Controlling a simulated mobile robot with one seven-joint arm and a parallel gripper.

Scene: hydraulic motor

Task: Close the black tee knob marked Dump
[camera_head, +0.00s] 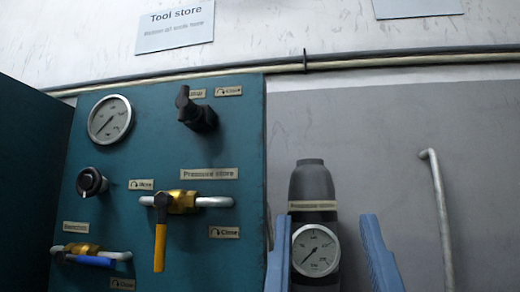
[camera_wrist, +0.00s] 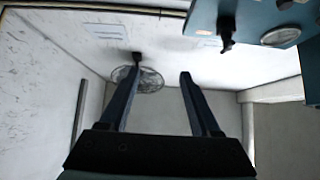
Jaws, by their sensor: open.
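The black tee knob (camera_head: 197,112) sticks out near the top of the teal panel (camera_head: 150,235). A small label, partly hidden behind it, and a "Close" label (camera_head: 228,91) are to its right. In the wrist view a black knob (camera_wrist: 226,34), seemingly the same one, hangs from the panel at the upper right. My gripper (camera_head: 323,218) is open and empty, fingers pointing up, below and to the right of the knob in the head view. In the wrist view my gripper (camera_wrist: 160,68) shows two dark blue fingers spread apart, clear of the knob.
A pressure gauge (camera_head: 110,119), a black round knob (camera_head: 92,182), a yellow-handled valve (camera_head: 160,245) and a blue-handled valve (camera_head: 90,260) share the panel. A grey cylinder (camera_head: 312,182) with a gauge (camera_head: 316,250) stands behind my fingers. A pipe (camera_head: 438,215) is at right.

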